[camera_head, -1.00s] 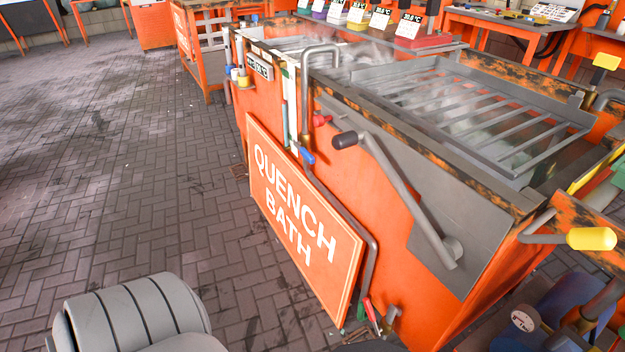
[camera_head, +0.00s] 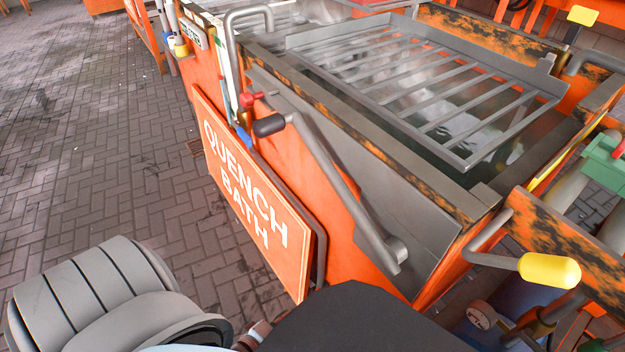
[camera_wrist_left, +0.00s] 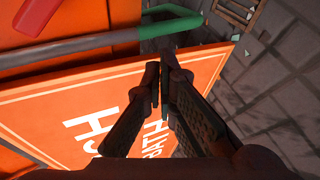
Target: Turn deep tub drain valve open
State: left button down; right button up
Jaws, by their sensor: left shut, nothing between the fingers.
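In the left wrist view, a green lever-like handle (camera_wrist_left: 170,27) is at the end of a grey bar (camera_wrist_left: 80,48), with a red handle (camera_wrist_left: 40,14) at the top left. I cannot tell which handle is the deep tub drain valve. My left gripper (camera_wrist_left: 160,78) is shut and empty in front of the orange sign, its fingertips pointing towards the green handle and apart from it in the picture. The low handles are hidden in the head view. The quench bath tub (camera_head: 395,165) has an orange side. My right gripper is not in view.
The QUENCH BATH sign (camera_head: 245,200) leans along the tub side. A grey lever with a black grip (camera_head: 270,125) and a yellow-gripped handle (camera_head: 548,270) stick out. A red valve handle (camera_head: 250,99) is higher up. The brick floor (camera_head: 110,170) at left is clear.

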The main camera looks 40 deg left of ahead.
aim_at(327, 307)
pick_arm(q)
notch_tip(327, 307, up, 4)
jog(key=s+r+n+t, duration=0.15)
jog(key=n+t, duration=0.25)
jog(key=n, duration=0.4)
jog(key=w+d+b, duration=0.2)
jog(key=w+d, duration=0.1)
jog(key=w, duration=0.5)
jog(key=shift+h+b, duration=0.4)
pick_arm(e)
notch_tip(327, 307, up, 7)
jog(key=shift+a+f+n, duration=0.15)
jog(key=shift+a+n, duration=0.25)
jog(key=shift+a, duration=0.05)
